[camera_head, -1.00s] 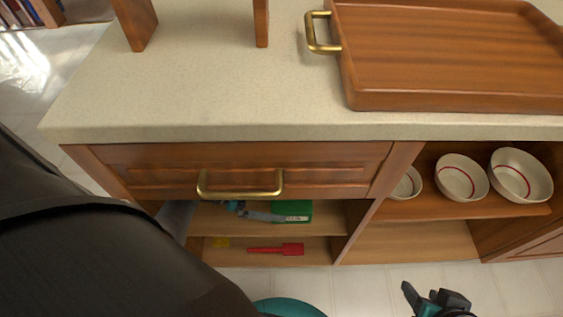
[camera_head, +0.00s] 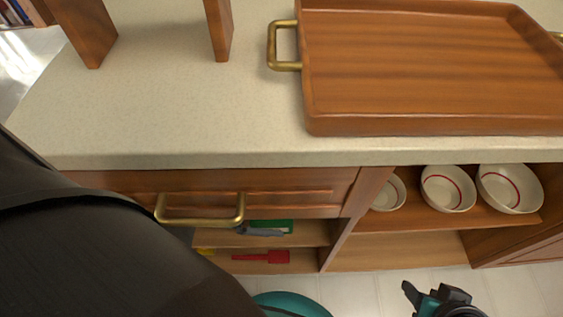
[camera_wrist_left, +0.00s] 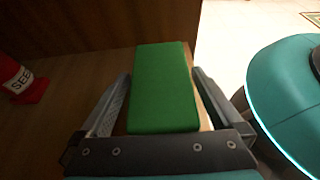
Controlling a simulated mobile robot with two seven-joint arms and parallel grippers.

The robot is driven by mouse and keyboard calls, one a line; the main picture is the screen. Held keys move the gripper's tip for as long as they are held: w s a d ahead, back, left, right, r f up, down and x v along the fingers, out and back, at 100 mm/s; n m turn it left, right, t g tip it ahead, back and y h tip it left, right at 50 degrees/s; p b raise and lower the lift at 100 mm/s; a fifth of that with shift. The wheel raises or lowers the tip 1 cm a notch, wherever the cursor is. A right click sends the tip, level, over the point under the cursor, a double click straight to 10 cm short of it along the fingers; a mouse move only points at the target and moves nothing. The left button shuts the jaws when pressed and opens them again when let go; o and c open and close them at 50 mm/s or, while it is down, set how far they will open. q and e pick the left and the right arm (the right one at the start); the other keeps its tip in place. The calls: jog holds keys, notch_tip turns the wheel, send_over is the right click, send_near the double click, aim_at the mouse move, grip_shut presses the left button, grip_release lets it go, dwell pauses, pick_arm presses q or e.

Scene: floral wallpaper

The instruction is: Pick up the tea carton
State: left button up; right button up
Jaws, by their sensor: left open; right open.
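The tea carton, which I take to be the green box (camera_head: 282,224), is on the upper shelf below the drawer. In the left wrist view the green carton (camera_wrist_left: 162,95) fills the space between the two fingers of my left gripper (camera_wrist_left: 161,78). The fingers are spread, one along each side; a narrow gap shows on the left, and I cannot tell if either touches. In the head view my left gripper (camera_head: 262,232) partly covers the carton. My right gripper (camera_head: 424,298) is open and empty, low over the floor at the bottom right.
A closed drawer with a brass handle (camera_head: 200,220) overhangs the shelf. A red item (camera_head: 264,257) lies on the lower shelf. Bowls (camera_head: 447,188) stand in the right compartment. A wooden tray (camera_head: 420,125) rests on the counter (camera_head: 170,110). A red labelled item (camera_wrist_left: 22,80) shows at the wrist view's left.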

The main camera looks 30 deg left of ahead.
pick_arm(q)
jog(key=shift+s, duration=0.15)
jog(key=shift+c, duration=1.2)
jog(key=c, duration=1.1)
jog(key=shift+c, duration=0.2)
jog(key=shift+r, duration=0.2)
